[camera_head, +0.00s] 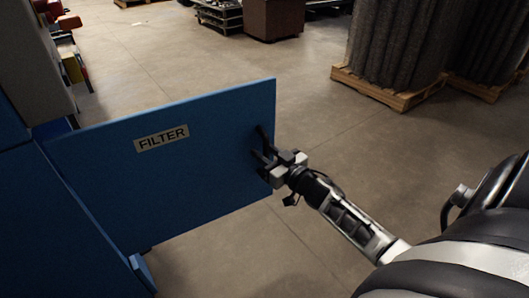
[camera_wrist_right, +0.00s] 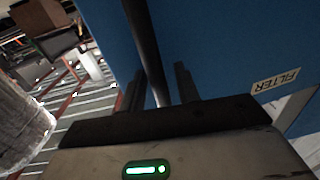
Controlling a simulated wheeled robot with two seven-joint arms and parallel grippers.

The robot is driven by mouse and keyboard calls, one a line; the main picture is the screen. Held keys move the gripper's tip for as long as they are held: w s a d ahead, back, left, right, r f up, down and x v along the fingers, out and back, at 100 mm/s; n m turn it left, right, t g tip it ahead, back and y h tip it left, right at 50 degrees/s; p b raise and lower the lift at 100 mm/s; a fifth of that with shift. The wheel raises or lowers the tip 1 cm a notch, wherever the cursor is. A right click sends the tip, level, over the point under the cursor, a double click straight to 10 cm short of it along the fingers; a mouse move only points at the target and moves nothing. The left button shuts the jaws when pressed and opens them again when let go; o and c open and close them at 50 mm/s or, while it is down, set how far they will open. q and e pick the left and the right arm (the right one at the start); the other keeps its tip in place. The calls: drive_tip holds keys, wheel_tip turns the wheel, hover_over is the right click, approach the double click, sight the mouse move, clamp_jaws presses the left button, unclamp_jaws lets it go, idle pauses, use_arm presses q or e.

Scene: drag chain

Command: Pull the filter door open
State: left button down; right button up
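The blue filter door (camera_head: 205,170), with its FILTER label (camera_head: 162,138), stands swung out from the blue cabinet at the left in the head view. In the right wrist view the door panel (camera_wrist_right: 225,45) fills the upper right. A dark bar handle (camera_wrist_right: 143,40) is on the door near its free edge. My right gripper (camera_head: 262,155) is at this handle. In the wrist view its two fingers (camera_wrist_right: 160,75) stand apart with the bar between them, and a gap shows on the bar's right side. My left gripper is out of view.
Large grey rolls (camera_head: 395,40) stand on a wooden pallet (camera_head: 385,88) at the upper right. A brown box (camera_head: 275,18) and a metal rack (camera_head: 218,15) are at the back. The concrete floor (camera_head: 215,65) beyond the door is clear.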

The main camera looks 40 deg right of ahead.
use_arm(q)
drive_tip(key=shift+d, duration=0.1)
use_arm(e)
drive_tip(key=shift+s, duration=0.1)
drive_tip(key=shift+s, duration=0.35)
use_arm(q)
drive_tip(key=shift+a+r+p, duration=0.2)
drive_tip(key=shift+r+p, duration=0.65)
drive_tip(key=shift+p, duration=0.1)
use_arm(e)
drive_tip(key=s, duration=1.5)
drive_tip(key=shift+d, duration=0.35)
